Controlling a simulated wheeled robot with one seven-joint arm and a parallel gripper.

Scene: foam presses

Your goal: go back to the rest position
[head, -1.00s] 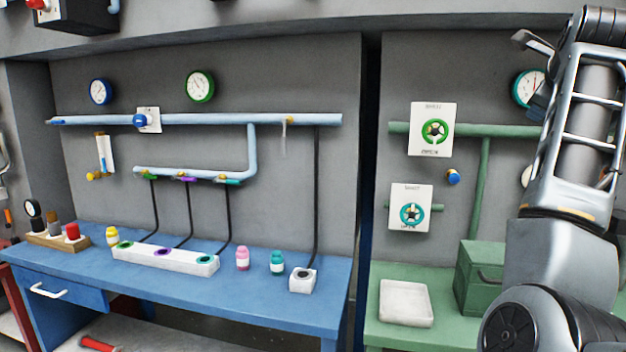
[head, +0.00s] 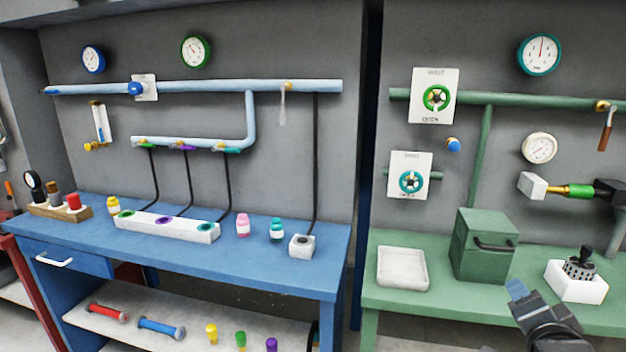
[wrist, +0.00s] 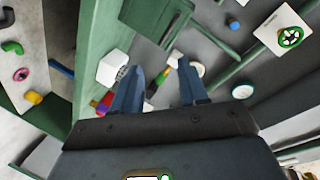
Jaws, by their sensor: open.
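My gripper (head: 520,293) shows at the lower right of the head view, over the front of the green bench (head: 460,253). In the wrist view its two blue-grey fingers (wrist: 158,88) are apart, with nothing held between them. It is in front of the green box and to the left of a white block holder with a dark perforated part (head: 580,268).
The green box (head: 484,246) and an empty white tray (head: 402,268) stand on the green bench. The blue bench (head: 250,259) at left carries small bottles, a white socket strip (head: 166,226) and a wooden rack. Valves and gauges line the grey wall.

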